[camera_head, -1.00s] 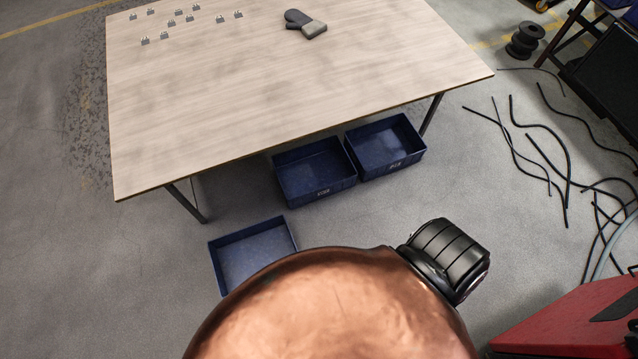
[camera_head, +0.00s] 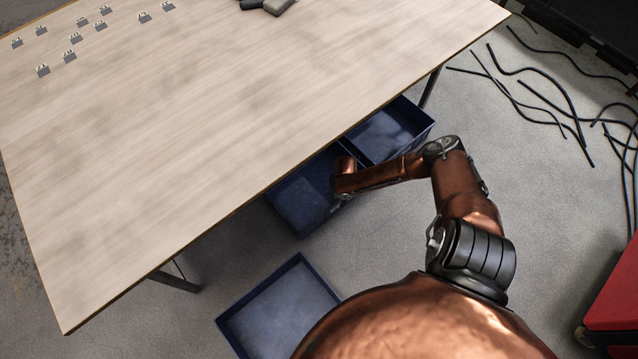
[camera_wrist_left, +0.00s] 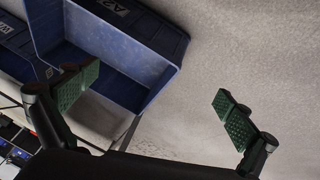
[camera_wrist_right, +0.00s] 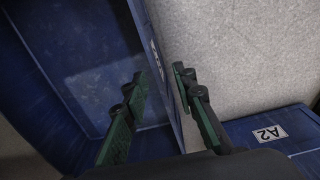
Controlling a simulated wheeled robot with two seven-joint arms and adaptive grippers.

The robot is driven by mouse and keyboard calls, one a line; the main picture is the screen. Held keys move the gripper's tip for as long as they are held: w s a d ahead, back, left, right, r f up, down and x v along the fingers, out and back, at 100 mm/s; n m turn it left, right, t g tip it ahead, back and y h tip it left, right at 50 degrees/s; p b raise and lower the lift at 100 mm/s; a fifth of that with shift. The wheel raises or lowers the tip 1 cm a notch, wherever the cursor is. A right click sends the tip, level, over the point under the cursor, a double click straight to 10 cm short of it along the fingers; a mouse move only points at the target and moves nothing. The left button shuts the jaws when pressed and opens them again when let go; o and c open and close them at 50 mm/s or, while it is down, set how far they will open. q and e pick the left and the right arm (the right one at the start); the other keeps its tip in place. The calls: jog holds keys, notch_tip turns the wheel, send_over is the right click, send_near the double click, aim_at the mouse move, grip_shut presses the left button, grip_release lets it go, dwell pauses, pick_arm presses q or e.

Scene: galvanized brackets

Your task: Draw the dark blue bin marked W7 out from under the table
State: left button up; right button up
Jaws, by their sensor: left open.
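Three dark blue bins stand on the floor. The middle one (camera_head: 300,205) is partly under the table; its label (camera_wrist_left: 5,28) seems to read W7 in the left wrist view. My right gripper reaches down at its front, its fingers hidden in the head view. In the right wrist view my right gripper (camera_wrist_right: 161,73) is partly open, one finger inside and one outside a bin wall (camera_wrist_right: 172,105), with a gap still showing. My left gripper (camera_wrist_left: 150,95) is open and empty near the bin marked A2 (camera_wrist_left: 125,45); it is not in the head view.
The A2 bin seems to be the front-left one (camera_head: 228,322), clear of the table (camera_head: 200,110). Another blue bin (camera_head: 420,128) stands right of the middle one. A table leg (camera_head: 175,280) stands at left. Black cables (camera_head: 560,100) lie on the floor at right.

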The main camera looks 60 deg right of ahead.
aim_at(338, 202)
pick_arm(q)
jog(key=shift+w+r, duration=0.5)
jog(key=shift+r, duration=0.05)
pick_arm(e)
jog(key=shift+w+a+r+n, duration=0.1)
jog(key=shift+w+n, duration=0.2)
jog(key=shift+w, duration=0.15)
pick_arm(q)
jog(key=shift+f, duration=0.1)
pick_arm(e)
jog(key=shift+f+b, duration=0.45)
jog(key=shift+f, duration=0.25)
jog(key=f+b, duration=0.2)
jog(key=f, duration=0.2)
jog(key=shift+s+f+b, duration=0.2)
jog(key=shift+b, duration=0.1)
pick_arm(q)
notch_tip(338, 202, down, 7)
jog(key=w+t+b, duration=0.1)
jog(key=t, duration=0.2)
jog(key=shift+a, duration=0.45)
pick_arm(e)
jog(key=shift+w+f, duration=0.15)
jog(key=shift+f, duration=0.9)
jog(key=shift+c, duration=0.5)
grip_shut()
